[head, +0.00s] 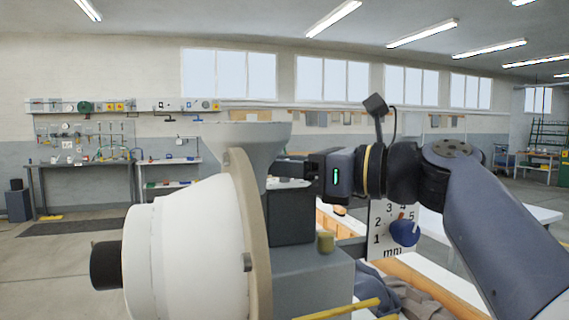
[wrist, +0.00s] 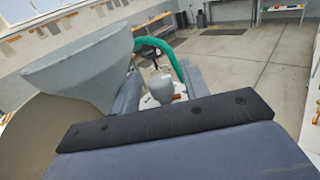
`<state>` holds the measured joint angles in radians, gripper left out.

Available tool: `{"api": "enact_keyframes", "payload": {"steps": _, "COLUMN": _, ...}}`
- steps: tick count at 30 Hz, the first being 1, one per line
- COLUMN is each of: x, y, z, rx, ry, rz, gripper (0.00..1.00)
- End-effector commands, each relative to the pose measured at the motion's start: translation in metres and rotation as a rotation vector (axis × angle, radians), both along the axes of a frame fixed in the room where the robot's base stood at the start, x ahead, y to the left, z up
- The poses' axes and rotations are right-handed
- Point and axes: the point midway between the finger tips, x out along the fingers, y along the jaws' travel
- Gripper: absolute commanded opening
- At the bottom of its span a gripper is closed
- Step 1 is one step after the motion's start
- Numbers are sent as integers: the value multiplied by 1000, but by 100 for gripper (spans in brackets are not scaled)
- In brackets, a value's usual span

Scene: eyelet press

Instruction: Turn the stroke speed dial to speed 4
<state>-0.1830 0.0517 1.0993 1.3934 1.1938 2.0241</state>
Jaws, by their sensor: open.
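The press fills the middle of the head view, with a grey body (head: 312,280), a white round cover (head: 190,250) and a grey hopper (head: 250,135). My gripper (head: 282,173) is open, pointing left just right of the hopper, above a dark block of the press. In the wrist view, a grey rounded knob (wrist: 181,89) stands on a small white plate with dark marks and a reddish piece; I cannot tell whether this is the stroke speed dial. The fingertips do not show clearly there.
A green hose (wrist: 175,58) curves beside the hopper in the wrist view. A black knob (head: 106,265) sticks out left. Open floor lies left.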

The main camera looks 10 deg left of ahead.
Motion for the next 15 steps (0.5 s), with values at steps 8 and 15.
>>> {"api": "enact_keyframes", "payload": {"steps": 8, "x": 0, "y": 1, "z": 0, "rx": 0, "ry": 0, "rz": 0, "gripper": 42}}
{"api": "enact_keyframes", "payload": {"steps": 15, "x": 0, "y": 1, "z": 0, "rx": 0, "ry": 0, "rz": 0, "gripper": 22}}
